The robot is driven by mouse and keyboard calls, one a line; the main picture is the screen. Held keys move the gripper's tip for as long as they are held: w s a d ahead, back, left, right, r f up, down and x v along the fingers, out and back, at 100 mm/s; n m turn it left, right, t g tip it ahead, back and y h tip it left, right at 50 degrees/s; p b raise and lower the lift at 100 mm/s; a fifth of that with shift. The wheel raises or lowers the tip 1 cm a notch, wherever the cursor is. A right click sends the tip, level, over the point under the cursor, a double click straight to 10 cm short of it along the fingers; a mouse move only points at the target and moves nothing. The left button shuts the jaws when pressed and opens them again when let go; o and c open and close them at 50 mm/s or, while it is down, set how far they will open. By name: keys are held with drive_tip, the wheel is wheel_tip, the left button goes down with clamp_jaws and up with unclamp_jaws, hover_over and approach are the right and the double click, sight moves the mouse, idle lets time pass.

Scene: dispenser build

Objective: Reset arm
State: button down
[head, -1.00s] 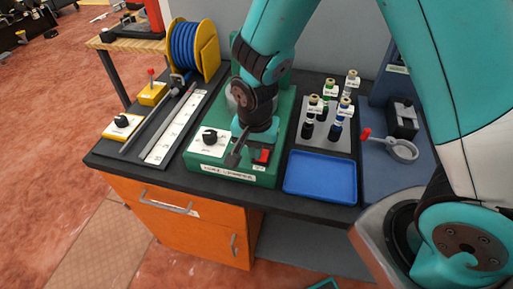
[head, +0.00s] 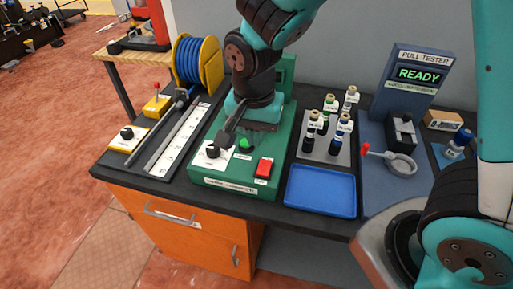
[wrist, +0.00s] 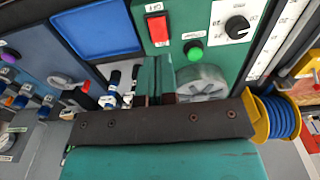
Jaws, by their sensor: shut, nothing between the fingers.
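My gripper (head: 228,137) is shut and empty. In the head view it hangs over the green machine (head: 222,183), tilted down toward the front left, near the black knob on a white plate (head: 212,152). The machine's green button (head: 245,146) and red switch (head: 263,168) are uncovered, to the right of the gripper. In the wrist view the red switch (wrist: 158,28), the lit green button (wrist: 193,50) and the knob (wrist: 237,27) show beyond the gripper. The rear of the machine is partly hidden by my arm.
A blue tray (head: 320,192) and a rack of several bottles (head: 328,133) stand right of the machine. Farther right is a pull tester (head: 416,75) reading READY. A blue cable spool (head: 196,60) and a white ruler strip (head: 178,140) lie left. Floor left is open.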

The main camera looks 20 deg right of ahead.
drive_tip(key=shift+s+a+r, duration=0.1)
drive_tip(key=shift+s+r, duration=0.05)
drive_tip(key=shift+r, duration=0.7)
